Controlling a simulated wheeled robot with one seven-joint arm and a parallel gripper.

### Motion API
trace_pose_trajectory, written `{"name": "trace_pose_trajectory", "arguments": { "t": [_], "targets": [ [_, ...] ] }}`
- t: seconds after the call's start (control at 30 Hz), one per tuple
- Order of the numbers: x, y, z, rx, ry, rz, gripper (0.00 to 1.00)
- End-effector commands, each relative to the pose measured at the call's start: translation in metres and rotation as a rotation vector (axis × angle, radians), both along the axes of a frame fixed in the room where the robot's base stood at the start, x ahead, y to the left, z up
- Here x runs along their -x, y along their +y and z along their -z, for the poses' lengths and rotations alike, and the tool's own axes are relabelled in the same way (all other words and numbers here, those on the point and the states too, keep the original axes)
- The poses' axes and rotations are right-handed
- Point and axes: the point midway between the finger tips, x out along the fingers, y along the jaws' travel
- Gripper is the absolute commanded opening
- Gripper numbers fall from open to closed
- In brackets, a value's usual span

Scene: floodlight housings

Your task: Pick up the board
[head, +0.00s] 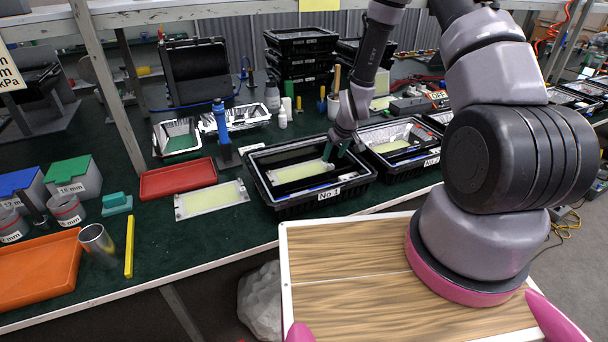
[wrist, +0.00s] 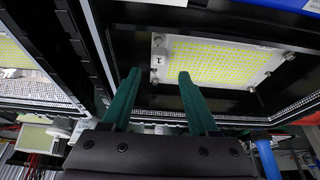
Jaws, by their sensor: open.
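A pale yellow-green LED board (head: 297,172) with a white rim lies inside the black housing (head: 262,195) labelled No 1. In the wrist view the board (wrist: 215,62) shows almost whole, with screws at its corners. My gripper (head: 333,151) is over the right part of that housing, at the right end of the board. In the wrist view its two green fingers (wrist: 160,74) are apart with nothing between them. Their tips are close to one short end of the board; I cannot tell if they touch it. A second similar board (head: 211,200) lies flat on the green bench top.
Housing No 2 (head: 405,160) stands close on the right. A red tray (head: 178,178), a blue-handled tool on a stand (head: 222,135) and a silver reflector (head: 176,137) are to the left. Stacked black housings (head: 300,55) stand behind. The bench's front left stretch is partly clear.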

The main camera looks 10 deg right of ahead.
Motion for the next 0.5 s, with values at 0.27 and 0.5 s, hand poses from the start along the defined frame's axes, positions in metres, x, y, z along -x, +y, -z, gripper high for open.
{"name": "trace_pose_trajectory", "arguments": {
  "t": [0.27, 0.5],
  "targets": [
    [-0.013, 0.002, 0.037, -0.001, 0.002, 0.001, 0.60],
    [-0.018, 0.004, 0.047, 0.000, 0.000, 0.000, 0.60]
  ]
}}
